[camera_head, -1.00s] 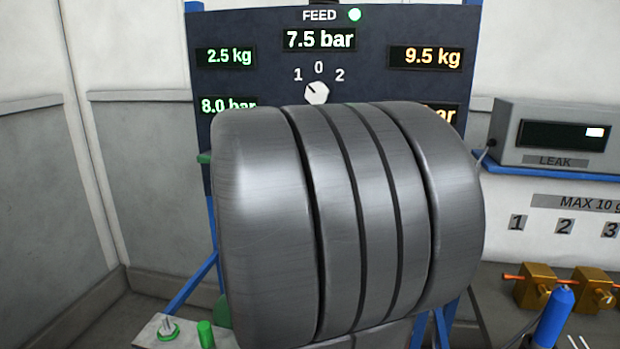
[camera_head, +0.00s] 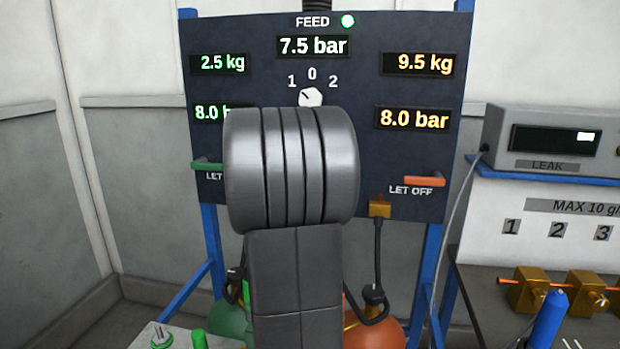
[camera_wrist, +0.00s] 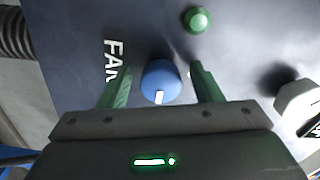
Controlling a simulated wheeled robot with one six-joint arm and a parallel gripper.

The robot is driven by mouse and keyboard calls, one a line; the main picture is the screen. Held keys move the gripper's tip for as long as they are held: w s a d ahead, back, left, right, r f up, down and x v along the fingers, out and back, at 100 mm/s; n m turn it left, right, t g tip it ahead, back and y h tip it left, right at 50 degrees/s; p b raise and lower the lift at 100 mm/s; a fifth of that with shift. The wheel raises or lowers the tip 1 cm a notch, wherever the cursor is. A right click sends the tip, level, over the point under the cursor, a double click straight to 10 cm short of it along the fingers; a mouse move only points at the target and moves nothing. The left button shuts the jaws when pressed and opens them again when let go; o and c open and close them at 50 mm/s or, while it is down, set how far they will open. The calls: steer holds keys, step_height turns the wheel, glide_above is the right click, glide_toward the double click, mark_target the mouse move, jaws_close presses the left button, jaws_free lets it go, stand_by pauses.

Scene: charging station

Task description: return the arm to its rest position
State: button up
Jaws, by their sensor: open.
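My arm (camera_head: 293,285) stands in front of the dark control panel (camera_head: 420,30) in the head view, with its dark ribbed joint covering the panel's middle. My gripper (camera_wrist: 160,70) shows in the wrist view with two green fingers spread apart and nothing held. A blue knob (camera_wrist: 160,84) with a white mark appears between the fingers, on a dark panel lettered FAN. The fingers look apart from the knob, but I cannot tell the distance. The gripper is hidden in the head view.
A white selector (camera_head: 311,97) sits at the panel's centre, and an orange lever (camera_head: 424,181) at its right. Green (camera_head: 230,318) and orange (camera_head: 388,332) cylinders stand below. A leak meter (camera_head: 550,140) and brass fittings (camera_head: 527,290) are at right. A hose (camera_wrist: 15,35) shows in the wrist view.

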steer(key=shift+s, duration=0.1)
steer(key=s+a, duration=0.3)
steer(key=s, duration=1)
steer(key=w+d, duration=0.1)
steer(key=w, duration=0.3)
steer(key=w+d, duration=0.1)
steer(key=w, duration=0.4)
steer(key=w+d, duration=0.1)
steer(key=w, duration=0.3)
steer(key=shift+w, duration=0.2)
steer(key=n+p, duration=0.5)
steer(key=n, duration=0.2)
steer(key=n+p, duration=0.5)
steer(key=n, duration=0.2)
steer(key=shift+s+d+r+n+p, duration=0.1)
steer(key=shift+s+d+n+p, duration=0.1)
steer(key=shift+n+p, duration=0.15)
steer(key=n+p, duration=0.3)
steer(key=shift+d+f, duration=0.1)
steer(key=shift+f, duration=0.1)
